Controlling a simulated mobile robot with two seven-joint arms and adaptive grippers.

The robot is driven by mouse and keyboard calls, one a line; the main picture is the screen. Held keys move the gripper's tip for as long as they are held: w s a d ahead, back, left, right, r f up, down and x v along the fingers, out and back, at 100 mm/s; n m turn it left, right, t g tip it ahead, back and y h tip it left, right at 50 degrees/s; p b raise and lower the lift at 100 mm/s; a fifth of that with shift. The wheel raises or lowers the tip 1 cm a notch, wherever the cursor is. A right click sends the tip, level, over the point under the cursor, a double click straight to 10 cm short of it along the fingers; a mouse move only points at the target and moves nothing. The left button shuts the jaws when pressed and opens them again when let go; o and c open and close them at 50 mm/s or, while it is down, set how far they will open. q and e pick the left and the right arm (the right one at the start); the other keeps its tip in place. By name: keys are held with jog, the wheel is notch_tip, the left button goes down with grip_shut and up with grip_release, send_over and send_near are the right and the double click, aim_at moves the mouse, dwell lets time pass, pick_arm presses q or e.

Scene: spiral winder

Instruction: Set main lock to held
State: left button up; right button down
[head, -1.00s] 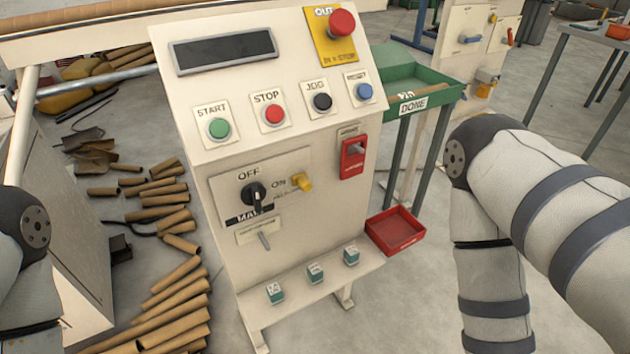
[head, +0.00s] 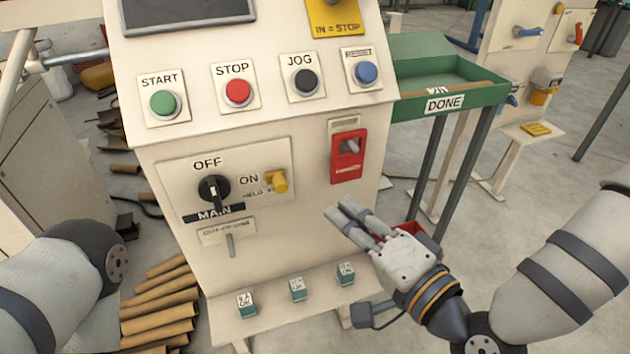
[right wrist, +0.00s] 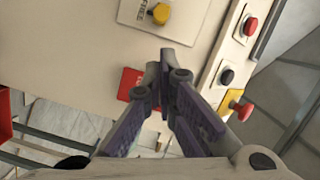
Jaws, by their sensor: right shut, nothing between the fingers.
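The main switch is a black rotary knob (head: 214,190) on the panel's front plate, with OFF above it, ON to its right and MAIN below. Its handle looks upright or nearly so. A small yellow lock piece (head: 278,181) sits right of ON, above small print that seems to read HELD. It also shows at the top of the right wrist view (right wrist: 161,14). My right gripper (head: 346,216) is shut and empty, in front of the panel, right of and below the yellow piece, apart from it. My left gripper is out of view.
A red switch guard (head: 347,157) is on the panel above my right gripper. START, STOP, JOG and RESET buttons line the sloped face (head: 200,118). A lever (head: 231,245) sticks out below MAIN. A shelf with small green blocks (head: 297,288) lies lower. A green DONE tray (head: 445,104) stands right.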

aim_at(268, 178)
jog(key=x, duration=1)
jog(key=shift+f, duration=0.1)
jog(key=a, duration=0.1)
jog(key=s+a, duration=0.1)
jog(key=a, duration=0.3)
jog(key=shift+s, duration=0.35)
